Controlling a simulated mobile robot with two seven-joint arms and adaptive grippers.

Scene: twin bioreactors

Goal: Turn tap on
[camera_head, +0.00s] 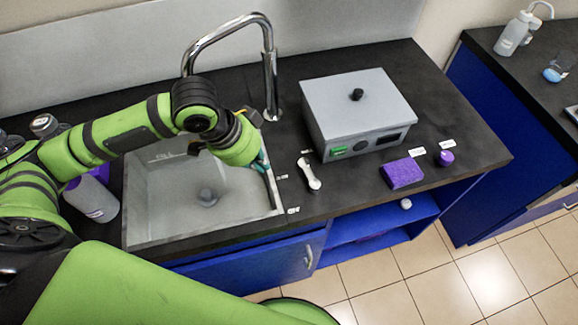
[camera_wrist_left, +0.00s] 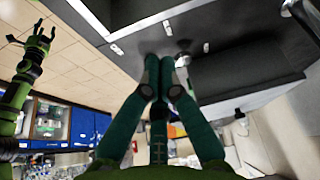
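The chrome tap (camera_head: 268,70) stands behind the grey sink (camera_head: 150,190), its curved spout arching to the left. My left arm reaches across the sink from the left. My left gripper (camera_head: 263,162) is over the sink's right side, in front of the tap and apart from its spout; its fingers are mostly hidden in the head view. In the left wrist view its teal fingers (camera_wrist_left: 158,62) meet at the tips with nothing seen between them. My right gripper (camera_wrist_left: 36,38) shows at the upper left of that view, fingers spread and empty.
Right of the sink lie a white handle-like piece (camera_head: 309,174), a grey box device (camera_head: 357,112), a purple block (camera_head: 402,173) and a small purple item (camera_head: 445,158). A bottle (camera_head: 92,198) stands left of the sink. Open blue shelves (camera_head: 375,225) are below the counter.

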